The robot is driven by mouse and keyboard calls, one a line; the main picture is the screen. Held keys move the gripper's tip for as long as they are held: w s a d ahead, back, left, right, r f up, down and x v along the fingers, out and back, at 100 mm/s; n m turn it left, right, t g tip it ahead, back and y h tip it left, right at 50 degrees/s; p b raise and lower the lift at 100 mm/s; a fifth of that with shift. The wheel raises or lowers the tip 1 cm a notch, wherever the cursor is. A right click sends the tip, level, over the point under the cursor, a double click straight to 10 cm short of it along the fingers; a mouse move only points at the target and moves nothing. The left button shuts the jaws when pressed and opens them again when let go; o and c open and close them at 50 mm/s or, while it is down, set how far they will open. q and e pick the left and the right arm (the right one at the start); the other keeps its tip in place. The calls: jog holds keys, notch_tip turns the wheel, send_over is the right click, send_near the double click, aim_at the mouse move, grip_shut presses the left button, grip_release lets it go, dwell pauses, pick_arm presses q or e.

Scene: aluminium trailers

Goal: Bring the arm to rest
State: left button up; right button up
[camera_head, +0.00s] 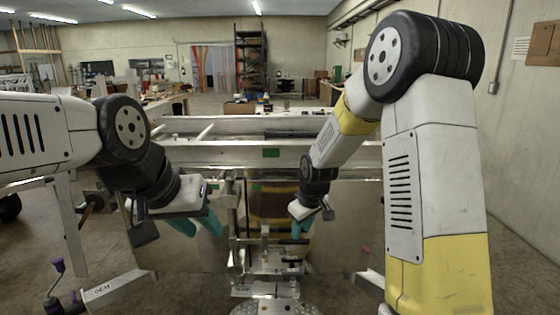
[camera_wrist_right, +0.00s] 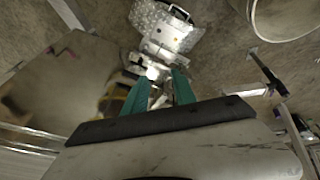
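My left arm comes in from the left in the head view. Its gripper (camera_head: 204,229) has teal fingers pointing down, spread apart with nothing between them. My right arm rises at the right and bends down toward the middle. Its gripper (camera_head: 300,230) hangs with teal fingers pointing down in front of the trailer. In the right wrist view the fingers of this gripper (camera_wrist_right: 159,84) stand apart, with a gap between the tips and nothing held. Both grippers appear clear of the trailer parts.
An aluminium trailer frame (camera_head: 230,148) spans the middle. A metal hitch assembly (camera_head: 270,262) stands below and between the grippers. A purple-handled part (camera_head: 57,266) is at lower left. Shelving (camera_head: 251,60) and benches stand far back.

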jog(key=s+d+r+m+t, duration=0.1)
jog(key=s+d+r+m, duration=0.35)
jog(key=s+r, duration=0.7)
jog(key=s+d+r+m, duration=0.1)
jog(key=s+r, duration=0.2)
jog(key=s, duration=0.4)
jog(key=s+d+r+m+t, duration=0.1)
jog(key=s+d+r+m, duration=0.1)
jog(key=s+r, duration=0.2)
jog(key=s, duration=0.3)
jog(key=shift+s+r+y, duration=0.3)
jog(key=shift+s+y, duration=0.05)
jog(key=shift+y, duration=0.05)
